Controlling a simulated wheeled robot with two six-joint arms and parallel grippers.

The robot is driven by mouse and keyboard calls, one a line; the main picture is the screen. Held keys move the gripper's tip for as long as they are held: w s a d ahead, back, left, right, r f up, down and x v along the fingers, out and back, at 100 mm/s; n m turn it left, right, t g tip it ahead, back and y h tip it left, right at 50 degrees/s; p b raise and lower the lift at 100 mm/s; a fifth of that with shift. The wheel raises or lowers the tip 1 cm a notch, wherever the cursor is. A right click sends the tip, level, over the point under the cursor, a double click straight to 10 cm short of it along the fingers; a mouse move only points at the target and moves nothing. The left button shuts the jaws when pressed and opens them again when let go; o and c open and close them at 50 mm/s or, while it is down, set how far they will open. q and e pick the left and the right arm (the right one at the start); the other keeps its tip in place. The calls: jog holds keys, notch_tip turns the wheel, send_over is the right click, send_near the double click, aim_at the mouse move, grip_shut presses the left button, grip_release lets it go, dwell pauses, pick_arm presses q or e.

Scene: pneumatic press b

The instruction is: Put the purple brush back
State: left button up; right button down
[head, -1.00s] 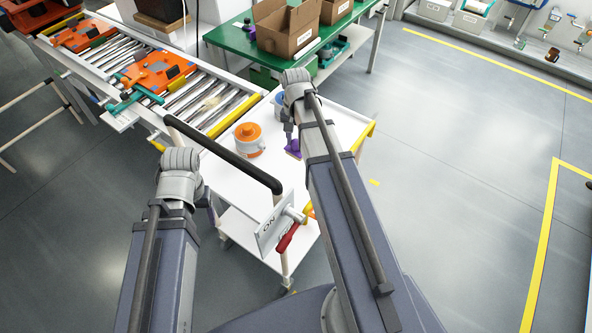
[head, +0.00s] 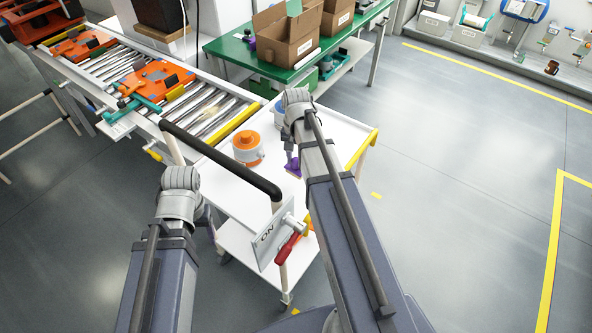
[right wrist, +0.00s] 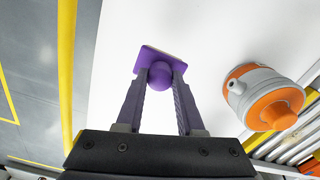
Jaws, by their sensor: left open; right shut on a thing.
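The purple brush (head: 293,168) is at the right part of the white cart top (head: 222,177). In the right wrist view it shows a round purple knob (right wrist: 161,75) above a flat purple base with a tan edge. My right gripper (right wrist: 160,88) is shut on the knob, one finger on each side. I cannot tell whether the base touches the cart top. In the head view my right gripper (head: 290,150) is partly hidden by its own arm. My left gripper (head: 206,214) is low beside the cart's near left side, mostly hidden behind its wrist; it holds nothing I can see.
A white and orange pot (head: 248,149) stands left of the brush. A blue-and-white container (head: 281,114) is partly hidden behind my right wrist. A roller conveyor (head: 200,112) lies behind left.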

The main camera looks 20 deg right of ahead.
aim_at(296, 169)
notch_tip(296, 169, down, 5)
jog(key=b, duration=0.4)
jog(key=shift+r, duration=0.2)
jog(key=shift+s+r, duration=0.1)
jog(key=shift+r, duration=0.05)
jog(key=c, duration=0.5)
grip_release()
jog(key=shift+f, duration=0.2)
jog(key=shift+f+b, duration=0.2)
jog(key=shift+b, duration=0.2)
jog(key=r+p, duration=0.8)
jog(key=shift+w+r, duration=0.1)
jog(key=shift+w, duration=0.15)
